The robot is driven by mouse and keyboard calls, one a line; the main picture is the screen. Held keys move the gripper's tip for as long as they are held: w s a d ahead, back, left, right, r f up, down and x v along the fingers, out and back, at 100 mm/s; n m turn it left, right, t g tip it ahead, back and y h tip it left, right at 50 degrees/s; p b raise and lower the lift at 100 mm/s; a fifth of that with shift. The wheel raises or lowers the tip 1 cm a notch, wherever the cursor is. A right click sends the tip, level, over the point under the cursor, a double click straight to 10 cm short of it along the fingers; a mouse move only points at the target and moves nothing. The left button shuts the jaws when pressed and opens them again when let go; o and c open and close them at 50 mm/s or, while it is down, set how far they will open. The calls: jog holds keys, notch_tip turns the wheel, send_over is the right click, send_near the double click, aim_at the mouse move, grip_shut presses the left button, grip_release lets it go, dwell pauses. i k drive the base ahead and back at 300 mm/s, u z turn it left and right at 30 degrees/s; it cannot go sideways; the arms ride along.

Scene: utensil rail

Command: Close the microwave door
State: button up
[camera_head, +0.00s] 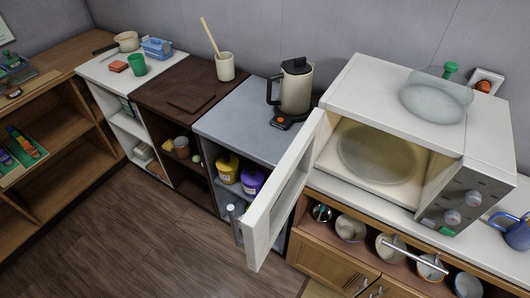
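The white microwave (381,88) stands on the counter at the right, with its control knobs on the right of its front. Its door (283,190) is hinged on the left side and stands wide open, jutting out over the floor. The lit inside shows a round turntable (376,153) with nothing on it that I can see. My gripper is not in view.
A kettle (296,88) stands on the grey-topped cabinet (238,121) just left of the door. A glass lid (436,98) lies on top of the microwave. A blue mug (517,232) is at the far right. The wooden floor (160,235) is clear.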

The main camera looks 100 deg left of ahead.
aim_at(276, 200)
jog(key=k, duration=1.2)
jog(key=u, duration=2.2)
jog(key=i, duration=0.5)
jog(key=z, duration=0.3)
jog(key=k, duration=1.1)
jog(key=u, duration=0.25)
jog(key=i, duration=0.5)
